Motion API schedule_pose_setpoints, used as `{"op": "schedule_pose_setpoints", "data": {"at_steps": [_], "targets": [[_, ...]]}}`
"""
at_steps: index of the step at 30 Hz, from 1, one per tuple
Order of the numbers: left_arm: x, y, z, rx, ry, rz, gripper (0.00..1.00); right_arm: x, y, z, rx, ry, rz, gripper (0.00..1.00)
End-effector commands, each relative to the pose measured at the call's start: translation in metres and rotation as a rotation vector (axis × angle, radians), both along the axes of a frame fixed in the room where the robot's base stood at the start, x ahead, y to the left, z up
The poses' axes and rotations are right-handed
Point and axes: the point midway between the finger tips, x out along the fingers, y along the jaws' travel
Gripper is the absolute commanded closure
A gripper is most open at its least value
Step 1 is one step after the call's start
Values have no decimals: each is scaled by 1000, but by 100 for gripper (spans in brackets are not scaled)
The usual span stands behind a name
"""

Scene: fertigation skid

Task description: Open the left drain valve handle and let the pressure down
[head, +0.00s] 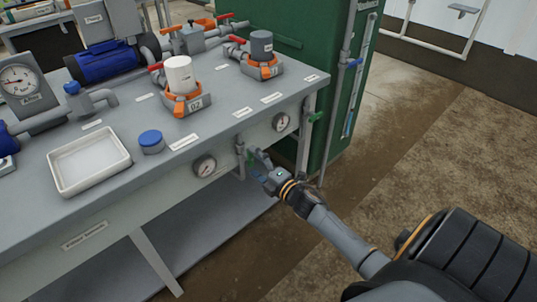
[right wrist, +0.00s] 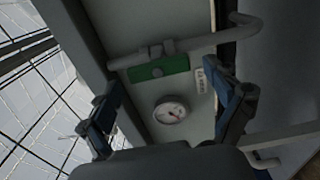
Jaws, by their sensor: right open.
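The left drain valve's green handle (head: 249,157) shows small at the bench's front edge in the head view, partly hidden by my right gripper (head: 262,165). In the right wrist view a green handle (right wrist: 160,68) sits on a grey pipe (right wrist: 190,44) and looks roughly in line with it. My left gripper is not in view.
The bench front carries a left gauge (head: 204,166) and a right gauge (head: 281,122). Another green handle (head: 315,117) is at the bench's right corner. A white tray (head: 62,185) and a blue-capped jar (head: 151,142) stand on top. A green cabinet (head: 300,45) stands behind; floor is clear at right.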

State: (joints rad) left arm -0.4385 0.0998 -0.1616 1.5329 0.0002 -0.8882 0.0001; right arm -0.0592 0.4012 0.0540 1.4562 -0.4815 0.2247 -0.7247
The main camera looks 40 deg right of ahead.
Motion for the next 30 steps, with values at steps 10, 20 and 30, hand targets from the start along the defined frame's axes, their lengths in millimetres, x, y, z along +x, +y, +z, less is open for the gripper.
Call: {"op": "schedule_pose_setpoints", "data": {"at_steps": [10,20,30], "targets": [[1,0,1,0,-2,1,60,-70,-5,-1,-1,3,0,9],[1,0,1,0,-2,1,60,-94,-7,0,-1,0,0,9],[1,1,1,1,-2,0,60,-94,-7,0,-1,0,0,9]]}}
